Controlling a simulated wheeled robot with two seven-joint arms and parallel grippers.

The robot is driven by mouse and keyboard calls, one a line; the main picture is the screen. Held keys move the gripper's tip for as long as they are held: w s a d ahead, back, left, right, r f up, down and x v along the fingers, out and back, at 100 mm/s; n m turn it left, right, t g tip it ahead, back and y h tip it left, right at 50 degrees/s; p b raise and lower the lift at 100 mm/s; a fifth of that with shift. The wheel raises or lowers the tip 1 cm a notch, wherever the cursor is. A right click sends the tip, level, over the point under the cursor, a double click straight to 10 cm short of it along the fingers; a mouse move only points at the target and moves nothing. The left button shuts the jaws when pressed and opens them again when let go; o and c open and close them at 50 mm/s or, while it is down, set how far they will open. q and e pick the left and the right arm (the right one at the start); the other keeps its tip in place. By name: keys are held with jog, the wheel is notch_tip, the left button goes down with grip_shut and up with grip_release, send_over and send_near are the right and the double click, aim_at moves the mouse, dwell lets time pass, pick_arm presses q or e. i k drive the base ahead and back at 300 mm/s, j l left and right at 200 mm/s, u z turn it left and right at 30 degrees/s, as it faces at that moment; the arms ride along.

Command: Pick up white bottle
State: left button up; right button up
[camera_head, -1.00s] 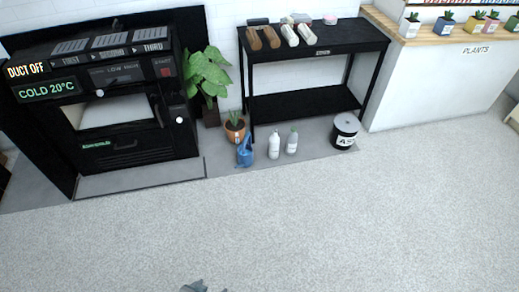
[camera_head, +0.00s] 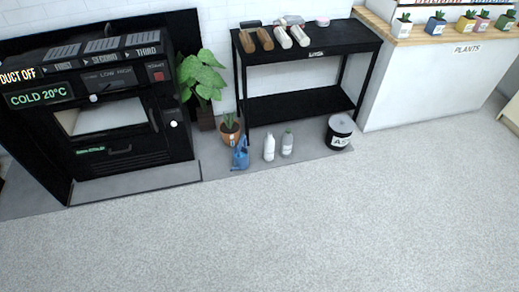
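A white bottle (camera_head: 269,148) stands upright on the floor in front of the black shelf table. A second pale bottle with a greenish top (camera_head: 287,144) stands close to its right. A blue watering can (camera_head: 240,154) stands just to its left. Neither of my grippers shows in the head view, so I cannot see their state.
A black shelf table (camera_head: 310,50) stands behind the bottles. A black bucket (camera_head: 339,132) is to their right. A potted plant (camera_head: 230,130) is behind the watering can. A large black machine (camera_head: 100,110) fills the left. The pale floor (camera_head: 300,225) in front is clear.

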aim_at(269, 141)
jog(key=i+l+u, duration=0.15)
jog(key=u, duration=0.15)
jog(key=i+l+u, duration=0.4)
jog(key=l, duration=0.2)
jog(key=i+l+u, duration=0.1)
jog(key=i+l, duration=0.15)
jog(key=i+l+u, duration=0.15)
jog(key=l, duration=0.25)
jog(key=i+l+u, duration=0.1)
jog(key=l, duration=0.25)
jog(key=i+l, duration=0.15)
jog(key=l, duration=0.25)
jog(key=i+l, duration=0.15)
jog(key=l, duration=0.25)
jog(key=i+l, duration=0.15)
jog(key=l, duration=0.25)
jog(key=i+l, duration=0.2)
jog(key=l, duration=0.2)
jog(key=i+l, duration=0.15)
jog(key=l, duration=0.25)
jog(key=i+l, duration=0.15)
jog(key=l, duration=0.25)
jog(key=u, duration=0.05)
